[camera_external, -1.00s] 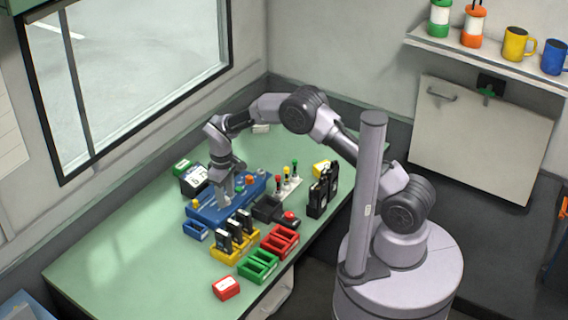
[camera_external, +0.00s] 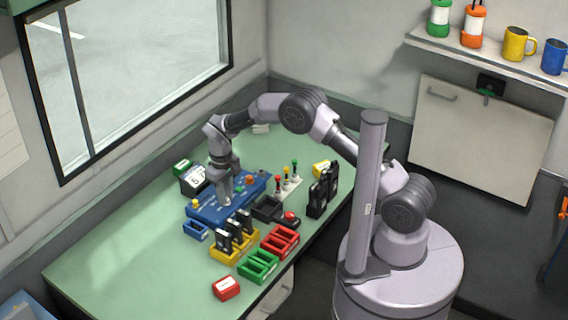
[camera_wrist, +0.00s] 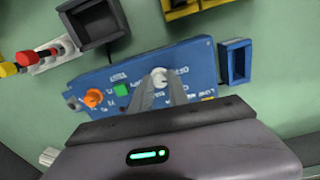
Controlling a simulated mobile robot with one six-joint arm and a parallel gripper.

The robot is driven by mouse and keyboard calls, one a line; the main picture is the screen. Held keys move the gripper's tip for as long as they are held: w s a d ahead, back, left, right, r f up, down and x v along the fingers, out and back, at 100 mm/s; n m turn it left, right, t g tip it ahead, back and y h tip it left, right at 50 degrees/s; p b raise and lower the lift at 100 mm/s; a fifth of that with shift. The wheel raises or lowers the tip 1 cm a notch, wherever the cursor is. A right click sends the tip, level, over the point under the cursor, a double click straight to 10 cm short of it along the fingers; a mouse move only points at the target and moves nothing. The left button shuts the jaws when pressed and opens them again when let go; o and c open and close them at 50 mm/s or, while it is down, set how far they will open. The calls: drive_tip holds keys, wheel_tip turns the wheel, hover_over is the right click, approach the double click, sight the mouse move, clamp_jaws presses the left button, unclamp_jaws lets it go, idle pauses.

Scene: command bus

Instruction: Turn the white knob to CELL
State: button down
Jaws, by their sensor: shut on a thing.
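The blue panel (camera_external: 206,213) lies on the green table, with printed labels and several knobs. In the external view my gripper (camera_external: 226,196) is over the panel and hides the white knob. The lettering around the knob is too small and partly covered to tell which label it points to.
A small blue bin (camera_external: 195,230) stands beside the panel. Yellow (camera_external: 226,257), green (camera_external: 258,266) and red (camera_external: 280,241) bins stand in front. Black radios (camera_external: 323,192) and small levers (camera_external: 287,180) stand to the right. The table's left part is clear.

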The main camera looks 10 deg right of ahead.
drive_tip(key=m, duration=0.8)
drive_tip(key=shift+m, duration=0.6)
drive_tip(key=c, duration=1.3)
unclamp_jaws()
drive_tip(key=r+p, duration=0.1)
drive_tip(key=r, duration=0.4)
drive_tip(key=r+p, duration=0.2)
drive_tip(key=r, duration=0.4)
drive_tip(key=r+p, duration=0.2)
drive_tip(key=r, duration=0.4)
drive_tip(key=shift+a+r, duration=0.25)
